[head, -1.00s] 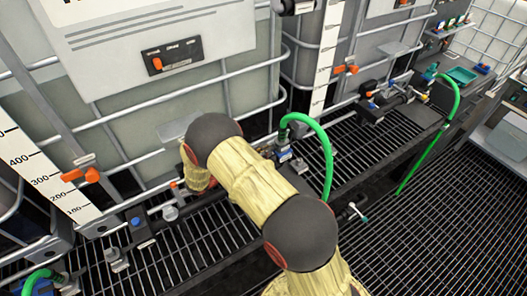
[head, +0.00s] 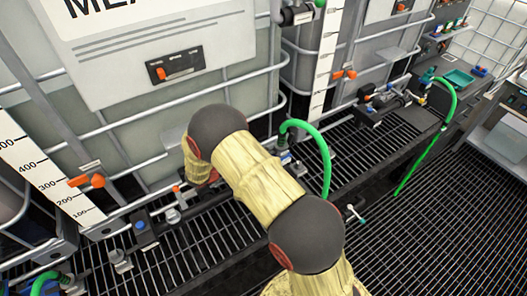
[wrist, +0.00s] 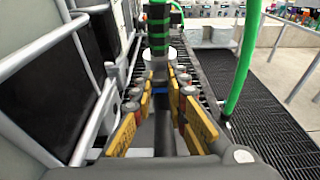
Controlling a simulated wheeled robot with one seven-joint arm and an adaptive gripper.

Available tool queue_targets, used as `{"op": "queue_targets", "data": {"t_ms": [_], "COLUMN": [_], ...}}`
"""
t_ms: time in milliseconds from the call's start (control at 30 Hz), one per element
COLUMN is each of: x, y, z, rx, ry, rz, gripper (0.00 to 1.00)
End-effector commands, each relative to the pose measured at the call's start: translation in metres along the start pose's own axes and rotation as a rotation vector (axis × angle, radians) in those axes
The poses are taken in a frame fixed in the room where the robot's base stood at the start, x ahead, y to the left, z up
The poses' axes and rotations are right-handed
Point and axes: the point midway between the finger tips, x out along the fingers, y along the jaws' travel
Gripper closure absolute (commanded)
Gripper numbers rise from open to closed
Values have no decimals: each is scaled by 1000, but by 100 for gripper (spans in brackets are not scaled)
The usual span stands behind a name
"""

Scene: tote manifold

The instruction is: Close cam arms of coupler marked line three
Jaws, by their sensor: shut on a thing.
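In the wrist view my gripper (wrist: 160,105) has its yellow-padded fingers on both sides of a narrow gap, closed on a part at the near end of a coupler. The coupler (wrist: 160,52) shows a pale metal collar and a green-and-black banded end straight ahead, with a small blue piece (wrist: 160,88) between the fingers. Red-tipped parts stand beside the fingers; I cannot tell which are cam arms. No line marking is readable. In the head view my arm hides my fingers. A coupler with a green hose (head: 318,140) shows right of my wrist.
A caged tank (head: 240,90) stands behind my arm, with tubular bars (head: 130,122) close by. An orange valve handle (head: 98,181) is at left. A small tap (head: 355,213) sticks out at right. The dark grating (head: 440,220) is open at right.

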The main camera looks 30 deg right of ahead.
Motion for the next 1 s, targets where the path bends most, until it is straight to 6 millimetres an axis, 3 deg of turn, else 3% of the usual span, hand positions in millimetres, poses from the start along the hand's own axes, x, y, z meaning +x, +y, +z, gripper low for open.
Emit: {"op": "queue_targets", "data": {"t_ms": [33, 467, 1000], "x": [-1, 7, 19], "y": [0, 0, 0], "z": [10, 29, 37], "rx": [2, 5, 2], "ry": [41, 445, 799], "rz": [-1, -2, -1], "gripper": [100, 100, 100]}}
